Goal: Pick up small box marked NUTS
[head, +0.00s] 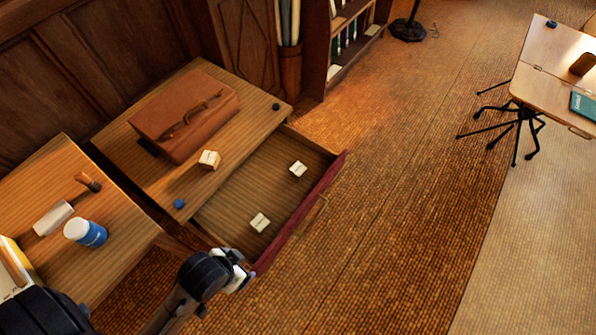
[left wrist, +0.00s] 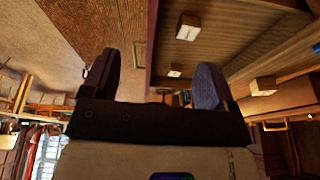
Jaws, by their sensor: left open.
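Three small pale boxes show in the head view, and their lettering is too small to read. One box (head: 298,169) lies toward the far end of the open drawer (head: 228,212), and another box (head: 259,222) lies toward its near end. The third box (head: 209,159) sits on the desk top beside the leather case. My left gripper (head: 241,272) is at the near end of the drawer's red front, apart from every box. In the left wrist view its fingers (left wrist: 157,75) are spread and empty, with two boxes visible in the drawer. My right gripper is not in view.
A brown leather case (head: 185,115) lies on the desk, with a blue round object (head: 179,203) and a dark one (head: 276,106) near the desk's edge. A blue-and-white can (head: 86,233) and a brush (head: 88,181) are on the nearer desk. The floor right of the drawer is clear.

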